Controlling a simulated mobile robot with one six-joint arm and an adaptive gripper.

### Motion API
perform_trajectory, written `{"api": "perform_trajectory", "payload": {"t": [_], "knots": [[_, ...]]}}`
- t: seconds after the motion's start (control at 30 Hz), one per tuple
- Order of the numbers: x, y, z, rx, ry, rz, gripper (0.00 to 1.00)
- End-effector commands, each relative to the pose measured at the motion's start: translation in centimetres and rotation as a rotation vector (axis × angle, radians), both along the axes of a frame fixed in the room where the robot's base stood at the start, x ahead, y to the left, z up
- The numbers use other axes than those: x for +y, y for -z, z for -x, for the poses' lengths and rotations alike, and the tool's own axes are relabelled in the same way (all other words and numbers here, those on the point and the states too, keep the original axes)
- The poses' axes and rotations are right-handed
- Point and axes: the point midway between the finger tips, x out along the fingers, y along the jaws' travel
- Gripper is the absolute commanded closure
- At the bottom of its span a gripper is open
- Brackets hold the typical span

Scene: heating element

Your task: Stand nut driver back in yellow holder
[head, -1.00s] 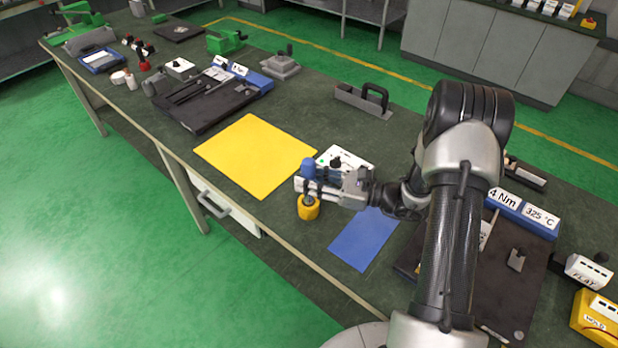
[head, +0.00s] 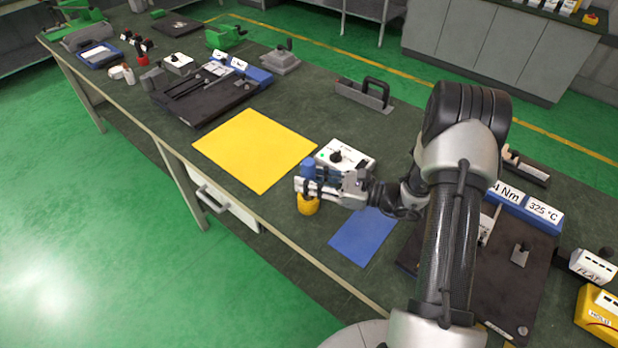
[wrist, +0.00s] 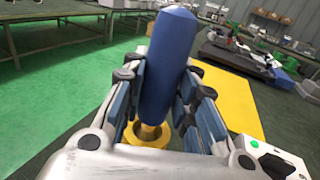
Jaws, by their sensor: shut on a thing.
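The nut driver has a blue handle (head: 308,168), which also fills the middle of the wrist view (wrist: 170,70). My gripper (head: 308,187) is shut on the handle and holds the driver upright. The yellow holder (head: 308,205) stands on the bench directly below my gripper. In the wrist view the yellow holder (wrist: 148,133) shows a round opening, and the driver's lower end is at this opening. How deep the driver sits in it is hidden by the gripper.
A yellow mat (head: 255,150) lies left of the holder and a blue mat (head: 362,237) right of it. A white box with a black knob (head: 345,156) stands close behind my gripper. The bench's front edge (head: 270,237) is near.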

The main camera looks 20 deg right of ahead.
Motion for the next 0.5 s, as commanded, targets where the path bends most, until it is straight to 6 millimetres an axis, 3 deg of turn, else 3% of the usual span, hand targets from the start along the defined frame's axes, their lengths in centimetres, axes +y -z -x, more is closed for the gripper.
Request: {"api": "perform_trajectory", "payload": {"t": [0.5], "knots": [[0.0,1.2,0.0,-0.002,0.000,-0.001,1.00]]}}
